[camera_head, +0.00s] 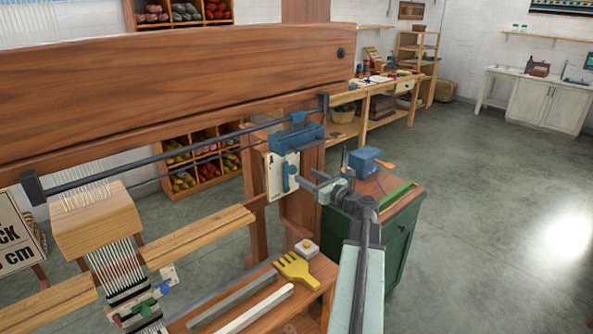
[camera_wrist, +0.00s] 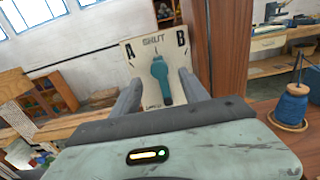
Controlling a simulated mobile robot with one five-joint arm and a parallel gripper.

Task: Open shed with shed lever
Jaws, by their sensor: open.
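The shed lever (camera_wrist: 161,80) is a teal handle on a pale panel (camera_wrist: 142,53) marked A, SHUT and B. In the wrist view it stands near upright, its upper end below the word SHUT. The lever also shows in the head view (camera_head: 290,177), on the panel fixed to the loom's right post. My gripper (camera_wrist: 160,95) is open, with one grey finger on each side of the lever in the picture. I cannot tell whether a finger touches it. In the head view my gripper (camera_head: 318,185) is just right of the panel.
A bench (camera_head: 306,300) below holds a yellow comb-like tool (camera_head: 296,270) and pale bars. A green cabinet (camera_head: 399,238) with a blue box (camera_head: 370,162) stands right of my arm. A blue spool (camera_wrist: 290,105) shows at right in the wrist view. Open floor lies farther right.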

